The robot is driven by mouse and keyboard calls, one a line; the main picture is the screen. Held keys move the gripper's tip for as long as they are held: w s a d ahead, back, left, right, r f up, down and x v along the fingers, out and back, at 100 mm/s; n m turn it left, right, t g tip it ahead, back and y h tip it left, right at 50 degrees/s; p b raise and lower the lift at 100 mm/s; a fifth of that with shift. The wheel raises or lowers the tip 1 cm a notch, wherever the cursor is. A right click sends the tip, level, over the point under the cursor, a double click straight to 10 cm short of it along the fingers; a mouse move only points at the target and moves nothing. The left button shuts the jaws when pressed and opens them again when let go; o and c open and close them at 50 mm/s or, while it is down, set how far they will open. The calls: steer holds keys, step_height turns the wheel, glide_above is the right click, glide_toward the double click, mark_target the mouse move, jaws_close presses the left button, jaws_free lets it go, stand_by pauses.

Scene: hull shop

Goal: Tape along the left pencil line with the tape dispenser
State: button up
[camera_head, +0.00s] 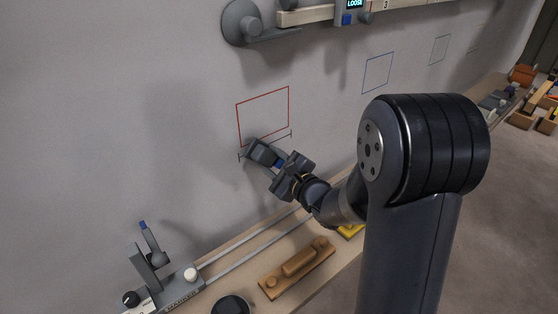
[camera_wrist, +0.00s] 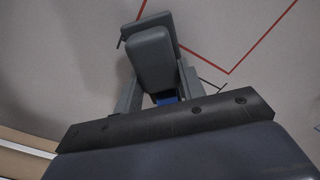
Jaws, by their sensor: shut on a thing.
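My gripper (camera_head: 281,166) is shut on the grey tape dispenser (camera_head: 261,152), whose head is at the wall just below the red outlined square. In the wrist view the dispenser (camera_wrist: 151,58) stands out between the fingers, with a bit of blue at its base. A thin dark pencil line (camera_head: 280,138) with end ticks runs below the red square, and the dispenser covers part of it near its left end. I cannot tell whether the dispenser touches the wall. No tape strip is visible on the line.
The red square (camera_head: 263,93) is on the wall, with a blue one (camera_head: 378,73) farther right. A rail with a suction-like disc (camera_head: 241,22) is above. Below, a bench holds a marker stand (camera_head: 180,285), a wooden float (camera_head: 297,268) and a dark round cup (camera_head: 231,306).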

steer(key=s+a+b, duration=0.4)
steer(key=s+a, duration=0.1)
steer(key=a, duration=0.2)
steer(key=shift+a, duration=0.3)
steer(key=shift+b+x, duration=0.65)
steer(key=shift+x, duration=0.2)
stand_by(0.4)
steer(key=shift+w, duration=0.1)
steer(key=shift+w+d, duration=0.65)
steer(key=shift+d, duration=0.4)
steer(key=shift+w+d, duration=0.7)
steer(key=shift+d, duration=0.3)
steer(key=shift+d, duration=0.1)
